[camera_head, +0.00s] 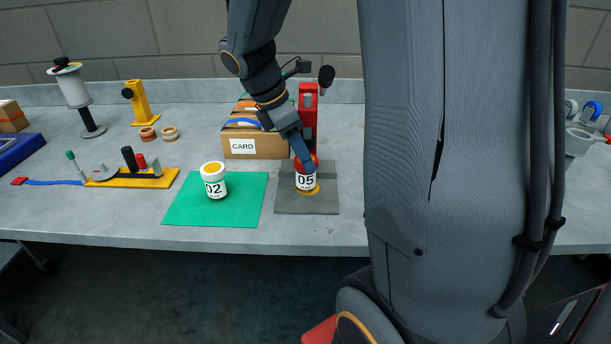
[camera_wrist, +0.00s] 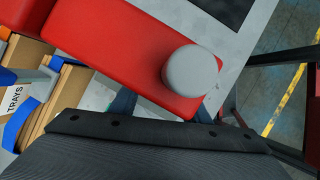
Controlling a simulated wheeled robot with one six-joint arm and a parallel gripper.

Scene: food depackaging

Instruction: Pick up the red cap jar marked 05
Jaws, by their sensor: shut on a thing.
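The jar marked 05 (camera_head: 305,182) has a white body with black print and a red cap. It is upright over the dark grey mat (camera_head: 324,205), above a yellow spot on it. I cannot tell whether its base touches the mat. My gripper (camera_head: 306,167) comes down from above and is shut on the jar's red cap, with a blue finger covering part of the cap. In the wrist view the blue fingers show only in part (camera_wrist: 162,108), and the jar is hidden.
A red upright fixture (camera_head: 308,112) with a dark knob stands just behind the jar. A cardboard box labelled CARD (camera_head: 243,147) is behind left. A white jar marked 02 (camera_head: 214,183) stands on a green mat (camera_head: 243,207). A yellow-based tool (camera_head: 160,181) lies further left.

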